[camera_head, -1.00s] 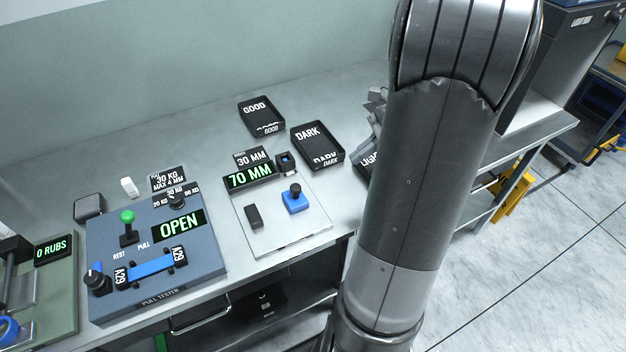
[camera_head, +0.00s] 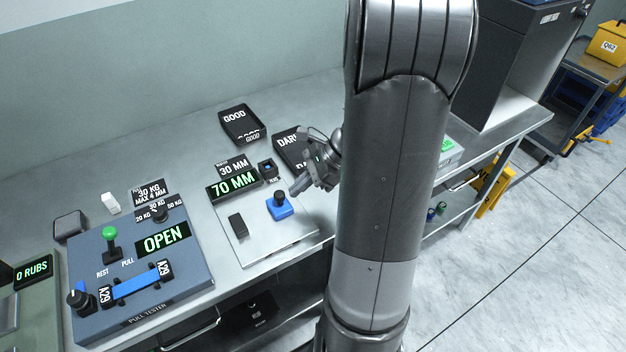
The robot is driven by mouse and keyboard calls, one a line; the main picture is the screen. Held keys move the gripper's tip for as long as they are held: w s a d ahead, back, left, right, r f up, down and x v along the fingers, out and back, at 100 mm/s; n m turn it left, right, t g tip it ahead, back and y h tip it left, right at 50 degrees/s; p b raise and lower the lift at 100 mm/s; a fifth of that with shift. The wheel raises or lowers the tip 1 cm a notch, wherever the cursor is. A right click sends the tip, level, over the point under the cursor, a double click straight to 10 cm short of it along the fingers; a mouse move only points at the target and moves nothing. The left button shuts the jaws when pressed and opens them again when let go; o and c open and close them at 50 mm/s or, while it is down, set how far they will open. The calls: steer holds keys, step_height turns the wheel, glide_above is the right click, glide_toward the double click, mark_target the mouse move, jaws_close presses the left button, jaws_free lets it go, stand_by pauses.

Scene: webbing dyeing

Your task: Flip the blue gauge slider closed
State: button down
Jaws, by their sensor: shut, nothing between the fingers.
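The blue gauge slider (camera_head: 280,211) has a black knob on top and sits on the right part of a light grey gauge plate (camera_head: 258,248). A black fixed block (camera_head: 238,226) stands to its left, with a clear gap between them. A display behind them (camera_head: 233,185) reads 70 MM. My gripper (camera_head: 297,188) is just right of and behind the slider knob, close to it but seemingly apart. It looks shut and empty. My arm hides part of the bench to the right.
A small black box with a blue part (camera_head: 267,171) stands behind the slider, near my gripper. Behind are the GOOD tray (camera_head: 239,122) and the partly hidden DARK tray (camera_head: 283,139). The blue pull tester (camera_head: 190,281) with a green-knobbed lever is to the left.

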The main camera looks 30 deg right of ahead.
mark_target(291, 206)
steer(key=shift+a, duration=0.3)
steer(key=a, duration=0.7)
steer(key=shift+a, duration=0.35)
steer(key=d, duration=0.3)
steer(key=s+d+r, duration=0.1)
steer(key=d, duration=0.1)
steer(key=shift+d, duration=0.2)
steer(key=v, duration=0.8)
steer(key=shift+d+r, duration=0.2)
steer(key=shift+d, duration=0.05)
steer(key=shift+s, duration=0.15)
